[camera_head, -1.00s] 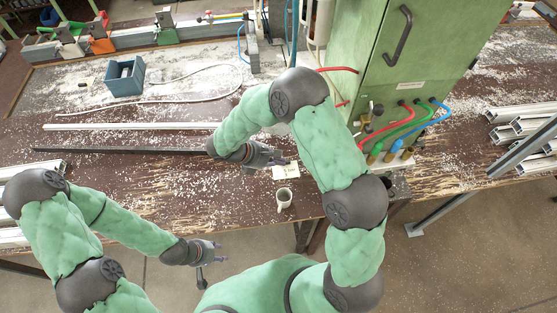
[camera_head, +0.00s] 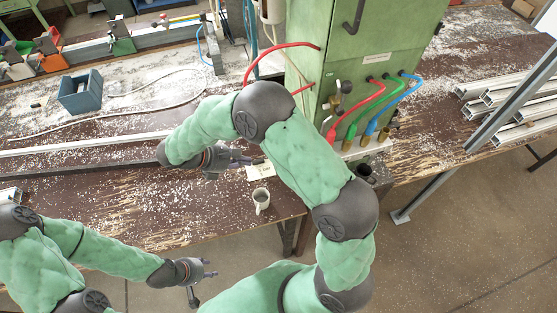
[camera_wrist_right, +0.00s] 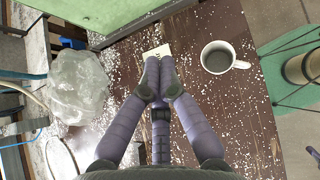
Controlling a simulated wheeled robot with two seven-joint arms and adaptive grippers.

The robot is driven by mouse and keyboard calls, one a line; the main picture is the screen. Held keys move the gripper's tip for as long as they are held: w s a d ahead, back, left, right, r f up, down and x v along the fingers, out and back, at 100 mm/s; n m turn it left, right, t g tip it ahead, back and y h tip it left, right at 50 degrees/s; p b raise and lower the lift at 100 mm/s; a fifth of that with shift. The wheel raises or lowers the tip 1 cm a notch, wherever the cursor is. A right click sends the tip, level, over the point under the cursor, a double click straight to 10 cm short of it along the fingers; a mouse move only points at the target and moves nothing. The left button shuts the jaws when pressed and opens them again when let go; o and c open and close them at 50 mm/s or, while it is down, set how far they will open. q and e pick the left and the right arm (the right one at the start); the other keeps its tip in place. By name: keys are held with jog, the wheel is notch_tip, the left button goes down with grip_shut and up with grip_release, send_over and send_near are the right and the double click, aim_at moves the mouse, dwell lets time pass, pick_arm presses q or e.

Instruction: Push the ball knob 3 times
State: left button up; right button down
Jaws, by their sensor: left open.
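A small dark rounded knob (camera_head: 345,87) sits on brass fittings at the green cabinet's front. I cannot tell for sure that it is the ball knob. My right gripper (camera_head: 246,161) is over the bench, left of the cabinet and apart from that knob. In the right wrist view its fingertips (camera_wrist_right: 159,72) meet with nothing seen between them, above a pale card (camera_wrist_right: 157,51). My left gripper (camera_head: 211,268) is open and empty, in front of the bench edge, far from the cabinet.
A mug (camera_head: 261,199) stands near the bench's front edge, close to my right gripper; it also shows in the right wrist view (camera_wrist_right: 218,57). Red, green and blue hoses (camera_head: 399,92) run at the green cabinet (camera_head: 375,35). A blue bin (camera_head: 80,98) and long profiles lie left.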

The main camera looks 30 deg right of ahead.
jog(key=d+r+x, duration=0.1)
jog(key=r+x, duration=0.1)
jog(key=x, duration=1.1)
jog(key=shift+d+b, duration=0.35)
jog(key=shift+d, duration=0.05)
jog(key=shift+s+r, duration=0.1)
